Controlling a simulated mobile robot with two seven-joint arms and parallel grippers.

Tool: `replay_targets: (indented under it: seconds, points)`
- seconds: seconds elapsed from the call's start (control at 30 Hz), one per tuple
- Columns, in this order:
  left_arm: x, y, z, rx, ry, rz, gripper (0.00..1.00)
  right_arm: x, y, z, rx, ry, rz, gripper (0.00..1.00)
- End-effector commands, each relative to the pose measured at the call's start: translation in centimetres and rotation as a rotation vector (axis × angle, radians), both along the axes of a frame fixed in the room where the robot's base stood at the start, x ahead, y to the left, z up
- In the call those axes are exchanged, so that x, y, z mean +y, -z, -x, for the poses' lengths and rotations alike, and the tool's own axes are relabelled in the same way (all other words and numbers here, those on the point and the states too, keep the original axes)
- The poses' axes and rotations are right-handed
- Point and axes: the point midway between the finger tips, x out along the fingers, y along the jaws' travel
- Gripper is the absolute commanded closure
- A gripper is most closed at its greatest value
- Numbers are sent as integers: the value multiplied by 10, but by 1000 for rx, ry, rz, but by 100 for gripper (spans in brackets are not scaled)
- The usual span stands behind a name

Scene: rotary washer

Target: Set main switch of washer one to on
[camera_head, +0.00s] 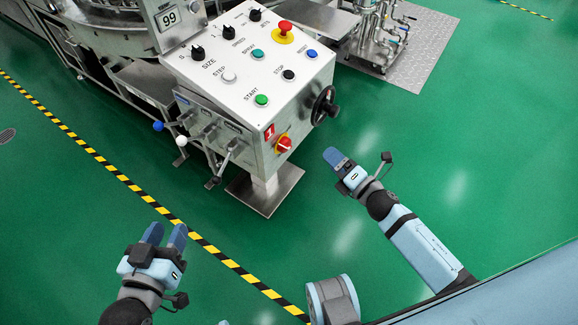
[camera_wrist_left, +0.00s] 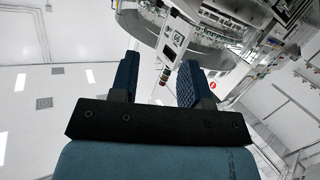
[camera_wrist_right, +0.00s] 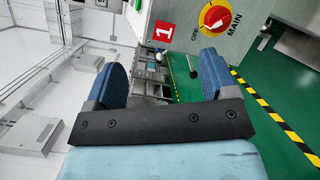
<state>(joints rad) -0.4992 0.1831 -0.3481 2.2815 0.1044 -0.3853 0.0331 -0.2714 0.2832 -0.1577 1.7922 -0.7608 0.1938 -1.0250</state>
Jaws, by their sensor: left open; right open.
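The main switch (camera_head: 284,144) is a red rotary knob on a yellow plate, on the side of washer one's control box beside a red "1" label (camera_head: 269,132). My left gripper (camera_head: 166,236) is open and empty over the floor at the lower left, far from the switch.
The sloped control panel (camera_head: 240,70) carries several buttons and knobs, and a red emergency button (camera_head: 284,28). A black handwheel (camera_head: 323,106) juts out near the switch. Levers (camera_head: 215,180) stick out at the front left. The green floor around the right gripper is clear.

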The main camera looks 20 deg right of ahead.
Motion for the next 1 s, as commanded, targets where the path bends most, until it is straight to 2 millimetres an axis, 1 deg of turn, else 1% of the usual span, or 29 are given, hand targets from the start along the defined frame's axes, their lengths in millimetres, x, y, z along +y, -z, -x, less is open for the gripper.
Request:
replay_targets:
  seconds: [0.03,0.1,0.2,0.3,0.4,0.53,0.67,0.77,1.0]
  points:
    - [-4,27,-1,-25,12,20,57,-3,36,-11,-74,-32,125,21]
    - [-9,35,0,-54,27,46,57,-5,56,-24,-173,-77,305,21]
    - [-14,44,2,-92,47,79,57,-9,82,-38,-304,-136,539,21]
    - [-19,49,5,-121,66,108,57,-12,102,-50,-412,-184,733,21]
    - [-22,51,7,-143,79,128,57,-15,116,-58,-488,-219,873,21]
    - [-24,50,9,-157,89,142,57,-17,123,-64,-543,-245,972,21]
    - [-24,49,10,-156,92,145,57,-13,123,-71,-559,-252,1000,21]
    - [-24,51,10,-149,95,141,57,-5,122,-82,-560,-253,999,21]
    - [-25,62,10,-119,104,128,57,27,122,-122,-560,-251,995,21]
